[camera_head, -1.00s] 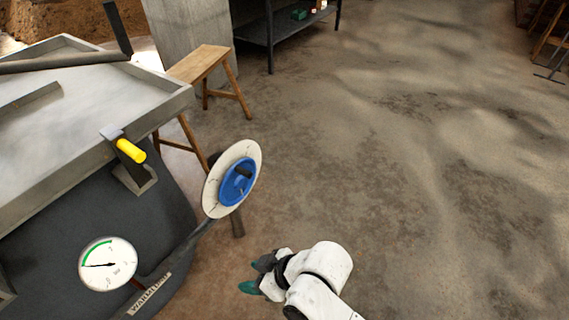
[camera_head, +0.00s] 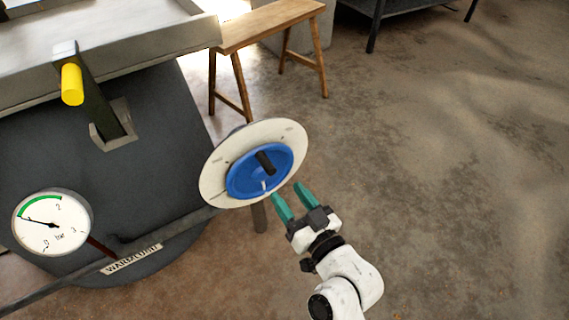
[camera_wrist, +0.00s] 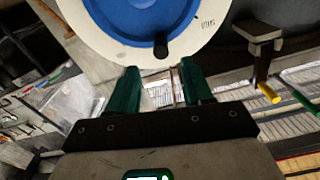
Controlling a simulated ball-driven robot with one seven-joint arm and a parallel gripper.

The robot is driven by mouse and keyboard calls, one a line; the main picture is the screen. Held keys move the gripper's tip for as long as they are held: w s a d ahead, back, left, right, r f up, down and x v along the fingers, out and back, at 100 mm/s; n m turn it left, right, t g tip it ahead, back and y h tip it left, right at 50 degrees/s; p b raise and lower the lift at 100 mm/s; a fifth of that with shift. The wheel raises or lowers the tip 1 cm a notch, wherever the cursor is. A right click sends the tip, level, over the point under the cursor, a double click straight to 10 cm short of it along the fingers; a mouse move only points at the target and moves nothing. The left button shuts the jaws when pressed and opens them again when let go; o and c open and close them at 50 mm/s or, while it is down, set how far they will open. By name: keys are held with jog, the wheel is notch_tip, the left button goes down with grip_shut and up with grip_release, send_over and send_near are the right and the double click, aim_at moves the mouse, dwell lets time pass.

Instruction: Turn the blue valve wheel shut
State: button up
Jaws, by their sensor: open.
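The blue valve wheel (camera_head: 247,178) sits on a round white disc (camera_head: 292,133) with small marks, and a dark knob (camera_head: 265,163) stands out from the wheel. My gripper (camera_head: 288,198) is open and empty, just below and right of the wheel, its green fingers pointing up toward it. In the wrist view the wheel (camera_wrist: 145,18) fills the top and its dark knob (camera_wrist: 161,47) is just beyond the gap between the fingertips of my gripper (camera_wrist: 158,72). I see no contact with the knob.
A pressure gauge (camera_head: 52,222) is at lower left on the dark vessel (camera_head: 160,140). A yellow-handled lever (camera_head: 72,84) stands by the grey tray (camera_head: 130,50). A wooden bench (camera_head: 265,24) is behind. The floor (camera_head: 450,190) to the right is clear.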

aim_at(272, 173)
jog(key=x, duration=1)
grip_shut()
dwell(0.5)
